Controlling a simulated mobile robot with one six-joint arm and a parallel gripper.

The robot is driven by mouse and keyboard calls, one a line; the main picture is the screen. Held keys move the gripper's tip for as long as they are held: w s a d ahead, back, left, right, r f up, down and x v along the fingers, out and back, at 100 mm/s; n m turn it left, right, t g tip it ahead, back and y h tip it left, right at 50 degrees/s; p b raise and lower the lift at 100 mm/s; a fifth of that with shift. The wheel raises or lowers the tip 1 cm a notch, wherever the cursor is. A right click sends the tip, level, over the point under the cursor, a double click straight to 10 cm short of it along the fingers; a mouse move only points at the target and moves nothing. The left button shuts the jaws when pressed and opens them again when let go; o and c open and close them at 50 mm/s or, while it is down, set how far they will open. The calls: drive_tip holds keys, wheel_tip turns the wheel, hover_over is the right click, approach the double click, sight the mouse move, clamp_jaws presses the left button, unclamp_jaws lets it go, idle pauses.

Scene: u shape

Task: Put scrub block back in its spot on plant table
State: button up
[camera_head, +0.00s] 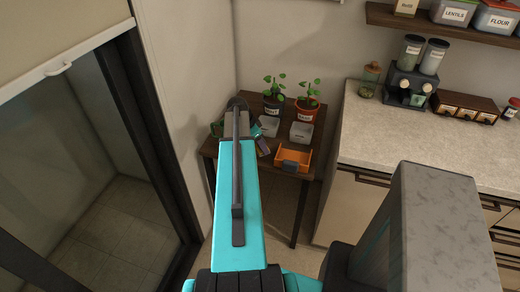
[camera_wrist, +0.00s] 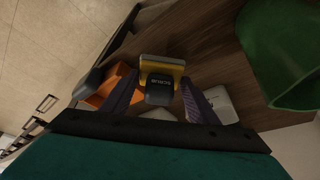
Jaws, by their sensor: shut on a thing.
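The scrub block (camera_wrist: 160,68), a yellow block with a dark labelled grip, sits between the purple-grey fingers of my gripper (camera_wrist: 157,88) in the wrist view. My gripper is shut on it over the plant table. The dark wooden plant table (camera_head: 312,166) stands in the corner in the head view, and its top also shows in the wrist view (camera_wrist: 215,60). My arm hides much of the table's left side in the head view. I cannot tell whether the block touches the tabletop.
On the table are two potted plants (camera_head: 273,104) (camera_head: 306,108), white trays (camera_head: 301,132) and an orange bin (camera_head: 292,158). A large green object (camera_wrist: 285,50) is close at right in the wrist view. A counter (camera_head: 375,135) stands at right, a wall at left.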

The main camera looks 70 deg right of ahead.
drive_tip(key=shift+d, duration=0.1)
drive_tip(key=shift+w+d+p, duration=0.15)
drive_tip(key=shift+d+p, duration=0.15)
drive_tip(key=shift+d, duration=0.1)
drive_tip(key=shift+f+p, duration=0.75)
drive_tip(key=shift+f, duration=1.05)
drive_tip(key=o, duration=0.9)
drive_tip(key=shift+o, duration=0.2)
drive_tip(key=shift+a+r, duration=0.1)
drive_tip(key=b+v, duration=0.4)
drive_tip(key=v, duration=0.8)
